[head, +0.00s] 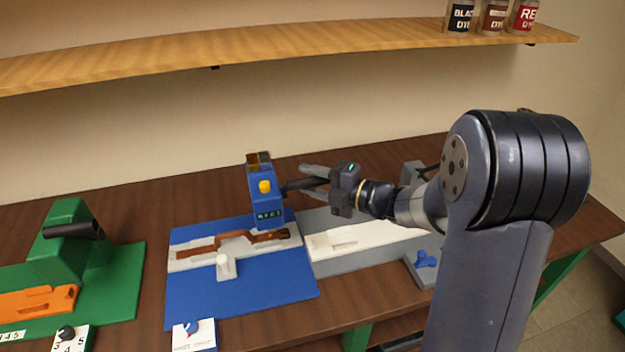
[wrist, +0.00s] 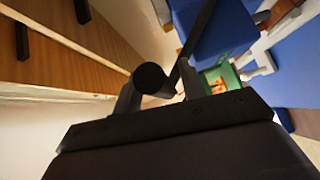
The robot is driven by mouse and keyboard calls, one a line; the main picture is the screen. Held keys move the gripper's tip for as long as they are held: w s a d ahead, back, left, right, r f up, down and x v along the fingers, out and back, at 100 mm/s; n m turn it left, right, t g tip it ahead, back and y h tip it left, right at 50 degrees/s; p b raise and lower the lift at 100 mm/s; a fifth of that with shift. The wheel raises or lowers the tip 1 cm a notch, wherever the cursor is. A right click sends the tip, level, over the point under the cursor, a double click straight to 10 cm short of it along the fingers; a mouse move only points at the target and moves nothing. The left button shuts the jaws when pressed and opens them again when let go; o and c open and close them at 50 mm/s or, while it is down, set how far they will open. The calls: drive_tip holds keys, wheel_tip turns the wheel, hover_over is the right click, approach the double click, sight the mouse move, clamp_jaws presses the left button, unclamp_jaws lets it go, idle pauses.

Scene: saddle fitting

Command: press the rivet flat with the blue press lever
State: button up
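The blue press (head: 262,192) stands at the back of a blue board (head: 250,290), with a yellow button on its front and a small dark label below. Its black lever (head: 294,186) points right, toward my gripper (head: 314,182). My gripper's two grey fingers are spread, one above and one below the lever. In the wrist view the round black lever end (wrist: 150,78) lies between the fingers, with a gap at one side. A brown strap (head: 235,242) lies in a pale holder under the press. The rivet is too small or hidden to make out.
A green press (head: 70,245) with an orange piece (head: 38,300) stands at left. A grey station with a white block (head: 340,238) lies at right, near a blue knob (head: 426,259). A wooden shelf (head: 290,48) with dye bottles (head: 490,18) runs above.

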clamp_jaws()
idle(0.3)
drive_tip(key=shift+w+a+r+b, duration=0.1)
drive_tip(key=shift+w+r+b, duration=0.2)
drive_tip(key=shift+w+b, duration=0.1)
drive_tip(key=shift+w+r, duration=0.1)
drive_tip(key=shift+r, duration=0.2)
drive_tip(key=shift+o, duration=0.6)
unclamp_jaws()
drive_tip(key=shift+f, duration=0.1)
drive_tip(key=b+v, duration=0.2)
drive_tip(key=v, duration=0.8)
drive_tip(key=shift+d, duration=0.35)
